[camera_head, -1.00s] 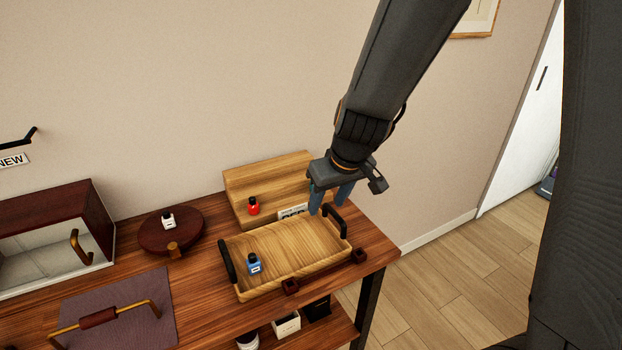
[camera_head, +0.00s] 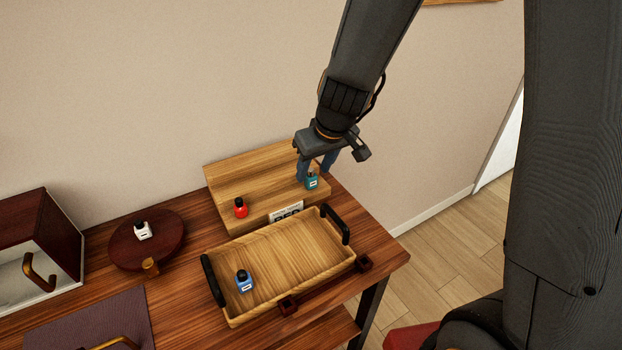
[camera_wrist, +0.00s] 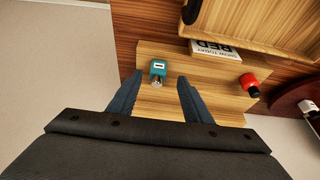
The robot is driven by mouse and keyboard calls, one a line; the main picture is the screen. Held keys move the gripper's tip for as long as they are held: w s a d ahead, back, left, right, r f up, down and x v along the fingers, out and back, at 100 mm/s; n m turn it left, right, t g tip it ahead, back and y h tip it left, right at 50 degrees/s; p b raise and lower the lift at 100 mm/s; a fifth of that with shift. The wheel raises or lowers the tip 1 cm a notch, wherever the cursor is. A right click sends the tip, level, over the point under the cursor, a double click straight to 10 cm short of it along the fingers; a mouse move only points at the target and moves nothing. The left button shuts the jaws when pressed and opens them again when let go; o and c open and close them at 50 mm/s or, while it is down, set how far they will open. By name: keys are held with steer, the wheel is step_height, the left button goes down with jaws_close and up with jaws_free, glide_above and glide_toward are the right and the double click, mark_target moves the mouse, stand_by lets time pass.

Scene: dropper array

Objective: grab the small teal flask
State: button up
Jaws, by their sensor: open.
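The small teal flask (camera_head: 311,181) stands on the stepped wooden stand (camera_head: 262,172), near its right end. It has a pale label and a dark-grey top. In the wrist view the teal flask (camera_wrist: 158,70) shows just beyond the fingertips, between their lines and nearer the left finger. My gripper (camera_head: 316,178) is open and empty, with its fingers pointing down close to the flask. The wrist view shows both fingers of my gripper (camera_wrist: 160,80) spread apart. I cannot tell whether a finger touches the flask.
A red bottle (camera_head: 240,208) stands on the same stand, left of the flask. A sign (camera_head: 287,211) leans at its front. A wooden tray (camera_head: 300,248) with black handles holds a blue bottle (camera_head: 244,281). A white bottle (camera_head: 143,230) sits on a round board (camera_head: 122,251).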

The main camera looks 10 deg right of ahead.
mark_target(312, 171)
steer(key=x, duration=0.2)
steer(key=b+x, duration=0.1)
steer(key=x, duration=0.1)
steer(key=shift+w+f, duration=0.25)
steer(key=shift+w, duration=0.2)
steer(key=shift+c, duration=0.2)
steer(key=c, duration=1.1)
